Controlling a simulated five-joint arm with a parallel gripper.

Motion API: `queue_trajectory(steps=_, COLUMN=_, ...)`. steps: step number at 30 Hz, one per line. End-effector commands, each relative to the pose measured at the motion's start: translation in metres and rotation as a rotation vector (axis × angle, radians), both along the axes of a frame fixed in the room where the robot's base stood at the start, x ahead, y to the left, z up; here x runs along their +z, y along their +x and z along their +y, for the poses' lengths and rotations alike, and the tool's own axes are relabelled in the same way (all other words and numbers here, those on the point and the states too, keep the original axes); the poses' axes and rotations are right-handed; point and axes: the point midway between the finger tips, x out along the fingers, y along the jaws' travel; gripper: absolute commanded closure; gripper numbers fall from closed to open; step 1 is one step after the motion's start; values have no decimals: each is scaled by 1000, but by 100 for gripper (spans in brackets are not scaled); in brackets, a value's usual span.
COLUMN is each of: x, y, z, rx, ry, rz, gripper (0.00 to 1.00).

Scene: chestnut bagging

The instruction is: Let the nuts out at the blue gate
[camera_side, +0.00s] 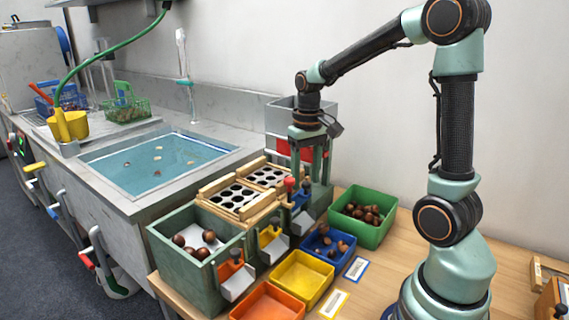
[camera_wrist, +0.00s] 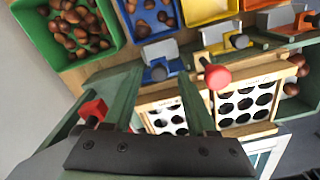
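The blue gate (camera_side: 300,198) is on the sorter's front, above the blue bin (camera_side: 331,244). In the wrist view the blue gate (camera_wrist: 158,72) lies just beyond my fingertips. My gripper (camera_side: 311,176) points down at the far end of the sorter. Its two green fingers (camera_wrist: 160,78) are apart, with nothing visible between them. A red knob (camera_wrist: 217,77) is beside the right finger in the wrist view. The blue bin holds several brown nuts. Whether the blue gate is raised is hard to tell.
Yellow (camera_side: 272,239) and orange (camera_side: 231,268) gates stand nearer, above empty yellow (camera_side: 301,277) and orange (camera_side: 268,303) bins. A green bin (camera_side: 375,237) holds several nuts. Nuts lie in the sorter's near box (camera_side: 172,257). Perforated wooden-framed plates (camera_side: 236,199) sit on top. A water basin (camera_side: 125,180) is left.

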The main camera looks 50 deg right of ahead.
Motion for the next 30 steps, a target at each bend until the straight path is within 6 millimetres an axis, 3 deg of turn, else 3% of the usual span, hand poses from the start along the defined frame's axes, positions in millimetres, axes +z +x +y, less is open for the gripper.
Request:
queue_trajectory(steps=7, x=0, y=-1, z=0, rx=-1, ry=1, rz=2, gripper=43)
queue_trajectory(steps=11, x=9, y=0, z=-1, rx=-2, ry=0, rz=-1, gripper=43)
queue_trajectory(steps=24, x=92, y=0, z=0, rx=-1, ry=-1, rz=-2, gripper=43)
queue_trajectory(steps=30, x=115, y=0, z=0, rx=-1, ry=0, rz=-1, gripper=43)
